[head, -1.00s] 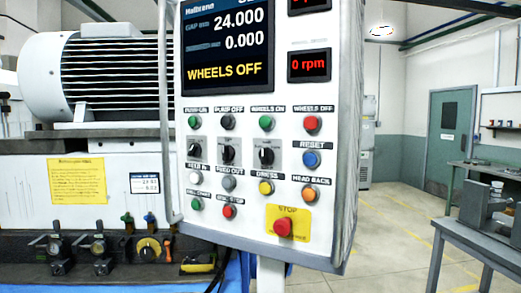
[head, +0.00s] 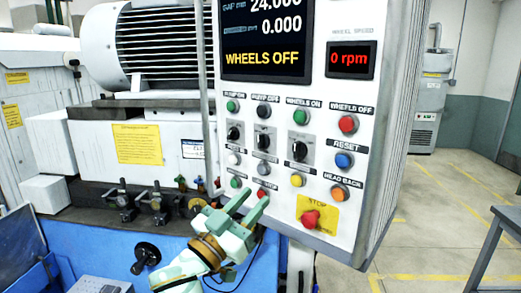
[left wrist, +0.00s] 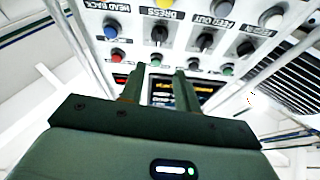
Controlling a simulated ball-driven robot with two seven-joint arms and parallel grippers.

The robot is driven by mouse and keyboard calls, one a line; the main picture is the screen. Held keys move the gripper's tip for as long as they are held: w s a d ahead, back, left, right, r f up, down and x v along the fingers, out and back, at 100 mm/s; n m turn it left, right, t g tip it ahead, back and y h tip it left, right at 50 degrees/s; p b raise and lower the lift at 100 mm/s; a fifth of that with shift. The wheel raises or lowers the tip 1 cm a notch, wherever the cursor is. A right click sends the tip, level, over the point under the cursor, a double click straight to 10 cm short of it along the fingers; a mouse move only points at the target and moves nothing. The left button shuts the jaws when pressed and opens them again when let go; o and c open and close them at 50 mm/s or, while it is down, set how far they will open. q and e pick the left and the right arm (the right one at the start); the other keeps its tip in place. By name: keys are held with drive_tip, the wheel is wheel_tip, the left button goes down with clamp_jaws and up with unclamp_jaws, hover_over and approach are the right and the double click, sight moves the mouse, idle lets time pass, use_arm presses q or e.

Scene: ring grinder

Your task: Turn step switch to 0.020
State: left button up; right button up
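The white control panel (head: 310,120) carries three black rotary switches in a row: a left one (head: 235,133), a middle one (head: 263,141) and a right one (head: 299,150). Their small labels are too blurred to tell which is the step switch. In the left wrist view the panel appears upside down, with the black knobs (left wrist: 207,42) beyond the fingers. My left gripper (head: 257,195) is open and empty, in front of the panel's lower left part, below the switches. Its two fingers (left wrist: 158,85) stand apart in the left wrist view. My right gripper is not in view.
The display (head: 265,40) reads WHEELS OFF and 0.000. Coloured push buttons surround the switches, and a red stop button (head: 310,219) sits on a yellow plate at lower right. A vertical metal bar (head: 208,90) runs along the panel's left edge. Open floor lies to the right.

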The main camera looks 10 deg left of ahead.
use_arm(q)
drive_tip(key=s+r, duration=0.1)
drive_tip(key=n+p, duration=0.1)
drive_tip(key=p, duration=0.1)
approach(295, 147)
drive_tip(key=x, duration=0.8)
drive_tip(key=shift+r, duration=0.1)
drive_tip(key=shift+w+d, duration=0.2)
drive_tip(key=shift+w, duration=0.05)
drive_tip(key=c, duration=0.7)
drive_tip(key=shift+a, duration=0.1)
